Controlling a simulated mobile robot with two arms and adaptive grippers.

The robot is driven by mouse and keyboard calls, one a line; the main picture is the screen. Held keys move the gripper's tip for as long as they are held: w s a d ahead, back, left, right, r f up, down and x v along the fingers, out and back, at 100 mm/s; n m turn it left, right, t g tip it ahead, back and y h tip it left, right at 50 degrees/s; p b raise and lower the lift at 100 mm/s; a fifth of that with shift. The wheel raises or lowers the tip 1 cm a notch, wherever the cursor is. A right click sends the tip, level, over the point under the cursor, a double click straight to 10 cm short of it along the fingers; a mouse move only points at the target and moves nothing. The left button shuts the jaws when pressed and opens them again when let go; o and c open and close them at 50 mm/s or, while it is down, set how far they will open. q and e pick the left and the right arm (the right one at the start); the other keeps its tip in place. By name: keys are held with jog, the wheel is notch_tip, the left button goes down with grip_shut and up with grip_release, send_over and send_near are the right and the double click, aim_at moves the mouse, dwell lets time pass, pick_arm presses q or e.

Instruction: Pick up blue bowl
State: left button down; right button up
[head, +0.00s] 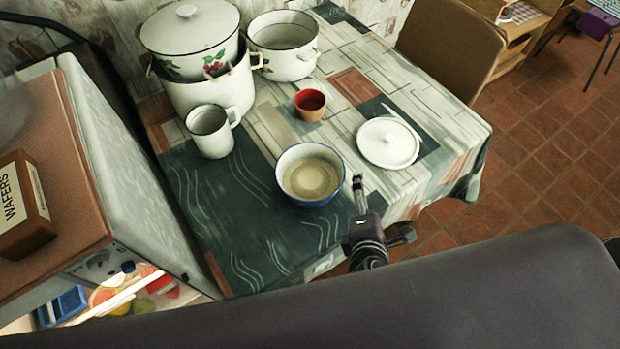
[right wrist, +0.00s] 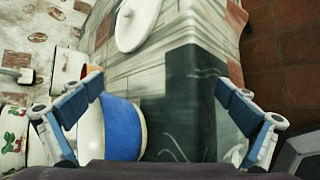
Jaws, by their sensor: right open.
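The blue bowl (head: 288,188) stands upright near the table's front edge in the head view. Its outside is blue and its pale inside shows a round ring pattern. In the right wrist view the blue bowl (right wrist: 123,128) is at the lower left, partly covered by the left-hand finger. My right gripper (head: 357,182) is just right of the bowl in the head view. In the right wrist view my right gripper (right wrist: 160,86) is open, its fingers wide apart with nothing gripped. I cannot tell whether a finger touches the bowl. My left gripper is not in view.
A white mug (head: 209,135), a red cup (head: 310,104) and large enamel pots (head: 284,62) stand behind the bowl. A fridge (head: 130,160) with a wafers box (head: 22,205) is at left. The table's front left is clear.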

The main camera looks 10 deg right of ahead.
aim_at(325, 199)
jog(key=a+r+n+t+y, duration=0.1)
jog(key=a+n, duration=0.2)
jog(key=n, duration=0.1)
jog(key=w+a+r+n+t+y, duration=0.1)
jog(key=a+n, duration=0.2)
jog(key=a+r+n+t, duration=0.1)
jog(key=a+n+t, duration=0.1)
jog(key=a+n, duration=0.1)
jog(key=shift+w+a+r+n+y, duration=0.2)
jog(key=shift+w+r+n+y, duration=0.15)
jog(key=shift+n, duration=0.45)
jog(key=shift+w+a+n, duration=0.1)
jog(key=shift+a+n, duration=0.2)
jog(key=x, duration=0.2)
jog(key=p+x, duration=0.1)
jog(key=x, duration=0.1)
jog(key=a+x, duration=0.1)
jog(key=x, duration=0.2)
jog(key=shift+w+r, duration=0.1)
jog(key=shift+w+y, duration=0.25)
jog(key=shift+c, duration=0.3)
jog(key=shift+s+f, duration=0.15)
jog(key=shift+f, duration=0.1)
grip_shut()
